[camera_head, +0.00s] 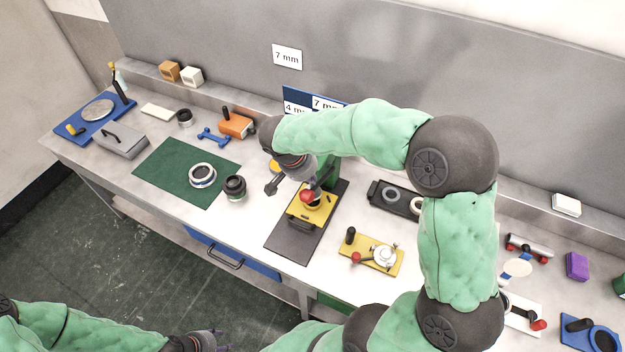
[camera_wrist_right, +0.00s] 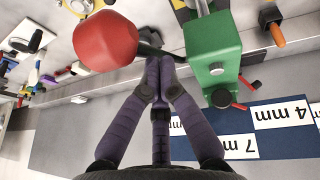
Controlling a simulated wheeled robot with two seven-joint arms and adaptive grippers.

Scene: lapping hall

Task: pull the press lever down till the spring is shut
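The press has a green column (camera_head: 328,168) and a yellow part (camera_head: 318,198) on a dark base plate (camera_head: 283,246). The green body (camera_wrist_right: 212,60) also shows in the wrist view. The lever's red ball knob (camera_head: 308,195) is large in the wrist view (camera_wrist_right: 106,41), with a dark rod running right from it. My right gripper (camera_head: 303,174) is at the press; its purple fingers (camera_wrist_right: 160,66) are together, tips between knob and green body. Whether they touch the rod I cannot tell. I cannot make out the spring. My left gripper (camera_head: 208,341) is low at the bottom edge.
A yellow fixture (camera_head: 372,262) and a dark tray (camera_head: 380,202) stand right of the press. A green mat (camera_head: 165,170) and black round part (camera_head: 235,188) lie left. Number signs (camera_head: 298,103) stand behind. The table's front edge is near the base plate.

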